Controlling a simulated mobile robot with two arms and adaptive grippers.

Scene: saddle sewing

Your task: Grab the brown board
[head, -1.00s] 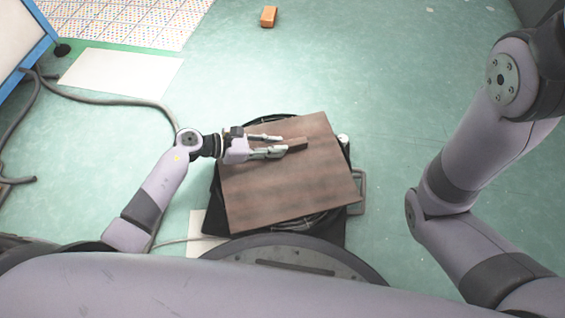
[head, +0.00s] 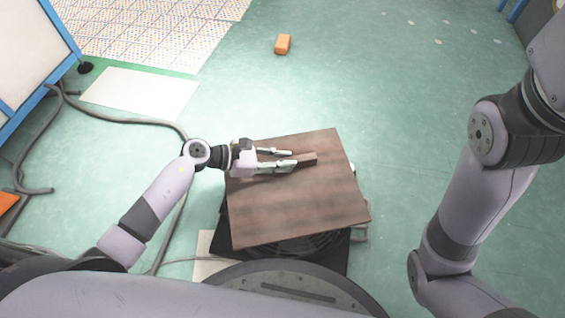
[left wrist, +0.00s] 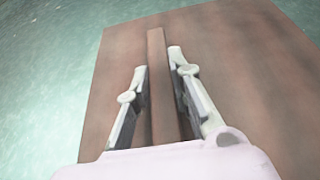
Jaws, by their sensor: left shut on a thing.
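The brown board (head: 295,212) is a flat, square wooden panel with a raised strip (head: 309,159) on top. It lies over a dark round object in the middle of the head view. My left gripper (head: 290,159) reaches over the board from the left and is shut on the strip. In the left wrist view the fingers (left wrist: 158,62) stand on either side of the strip (left wrist: 157,45), above the board (left wrist: 245,60). My right arm shows at the right, but its gripper is out of view.
A black base with a round grille (head: 312,245) shows below the board's near edge. An orange block (head: 283,44) lies on the green floor farther off. A white sheet (head: 140,95) and grey hoses (head: 122,117) lie at the left. Floor right of the board is clear.

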